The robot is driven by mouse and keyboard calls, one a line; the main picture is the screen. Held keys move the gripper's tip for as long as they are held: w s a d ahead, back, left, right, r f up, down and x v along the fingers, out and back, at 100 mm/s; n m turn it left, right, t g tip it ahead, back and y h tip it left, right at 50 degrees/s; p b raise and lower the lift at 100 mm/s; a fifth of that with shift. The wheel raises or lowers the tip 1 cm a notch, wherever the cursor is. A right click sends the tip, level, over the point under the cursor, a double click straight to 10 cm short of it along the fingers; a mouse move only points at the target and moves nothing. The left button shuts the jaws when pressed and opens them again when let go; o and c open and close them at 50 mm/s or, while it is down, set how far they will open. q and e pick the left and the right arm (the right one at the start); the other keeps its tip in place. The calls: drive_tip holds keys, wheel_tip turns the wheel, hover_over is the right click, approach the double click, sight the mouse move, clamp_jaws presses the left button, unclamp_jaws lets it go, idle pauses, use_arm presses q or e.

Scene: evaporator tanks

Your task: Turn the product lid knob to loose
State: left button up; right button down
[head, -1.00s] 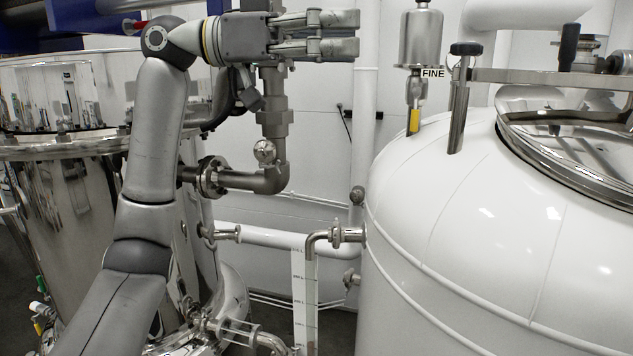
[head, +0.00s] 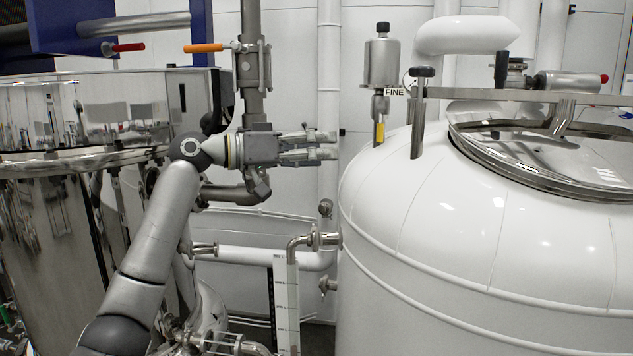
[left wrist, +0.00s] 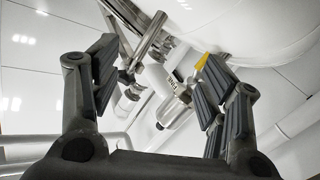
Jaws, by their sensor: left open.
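A white tank (head: 480,235) with a round steel lid (head: 560,185) stands at the right in the head view. A black knob (head: 422,72), which looks like the lid knob, tops a steel post (head: 417,130) at the left end of the lid's bar (head: 520,97). My left gripper (head: 335,146) is open and empty, left of the knob and lower in the picture, its fingers pointing right. They appear apart from the tank. In the left wrist view, the open fingers (left wrist: 158,75) frame a steel canister (left wrist: 172,92) and a steel post (left wrist: 150,38). My right gripper is not in view.
A steel canister marked FINE (head: 381,62) with a yellow-handled valve (head: 380,132) stands just left of the knob's post. A vertical pipe with an orange handle (head: 203,48) stands behind my left arm. A polished steel tank (head: 60,220) fills the left side.

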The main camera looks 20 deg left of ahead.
use_arm(q)
drive_tip(key=w+a+f+n+y, duration=0.1)
drive_tip(key=w+f, duration=0.2)
drive_tip(key=f, duration=0.3)
drive_tip(key=shift+w+f+n+t+y, duration=0.25)
drive_tip(key=shift+f+n+t+y, duration=0.05)
drive_tip(key=shift+n, duration=0.1)
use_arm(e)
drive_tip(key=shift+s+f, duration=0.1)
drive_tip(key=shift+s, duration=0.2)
